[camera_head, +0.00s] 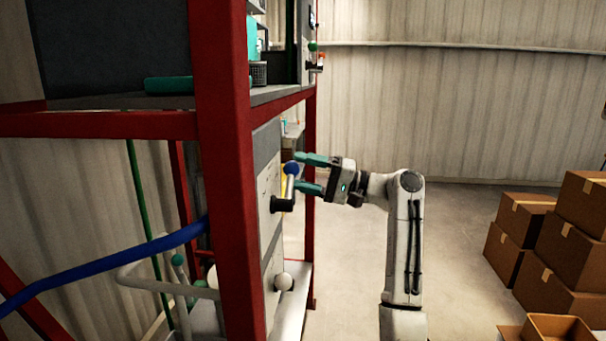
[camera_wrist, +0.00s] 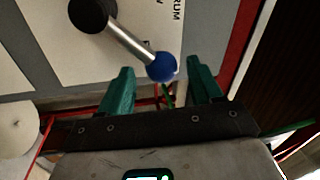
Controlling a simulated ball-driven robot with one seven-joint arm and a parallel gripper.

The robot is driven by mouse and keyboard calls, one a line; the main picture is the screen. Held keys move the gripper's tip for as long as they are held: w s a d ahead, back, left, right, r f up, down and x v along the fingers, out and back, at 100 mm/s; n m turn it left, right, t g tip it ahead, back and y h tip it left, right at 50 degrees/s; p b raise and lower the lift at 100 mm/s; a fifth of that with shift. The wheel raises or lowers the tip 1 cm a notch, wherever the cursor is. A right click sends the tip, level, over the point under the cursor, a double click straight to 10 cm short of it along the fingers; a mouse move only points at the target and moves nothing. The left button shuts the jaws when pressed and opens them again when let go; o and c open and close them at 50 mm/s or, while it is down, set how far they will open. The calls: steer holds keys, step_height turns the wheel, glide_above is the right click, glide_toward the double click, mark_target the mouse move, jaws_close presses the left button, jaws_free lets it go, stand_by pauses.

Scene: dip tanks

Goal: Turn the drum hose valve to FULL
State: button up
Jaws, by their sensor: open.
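The drum hose valve is a lever with a black hub (camera_head: 281,204), a silver rod (camera_head: 289,187) and a blue ball knob (camera_head: 291,168). It is on a panel inside the red frame. In the wrist view, the blue knob (camera_wrist: 162,66) sits between my teal fingertips, with a gap on each side. The rod (camera_wrist: 130,40) runs up and left to the hub (camera_wrist: 91,14). My gripper (camera_head: 299,172) is open around the knob and comes from the right; it also shows in the wrist view (camera_wrist: 160,70).
A red post (camera_head: 222,170) stands left of the panel. A white round knob (camera_head: 284,281) is below the valve. A blue hose (camera_head: 110,265) crosses at lower left. Cardboard boxes (camera_head: 570,240) are stacked at right. Floor between my arm and the boxes is clear.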

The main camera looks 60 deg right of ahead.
steer(key=b+v, duration=0.3)
steer(key=v, duration=0.7)
steer(key=shift+s, duration=0.25)
steer(key=shift+f, duration=0.15)
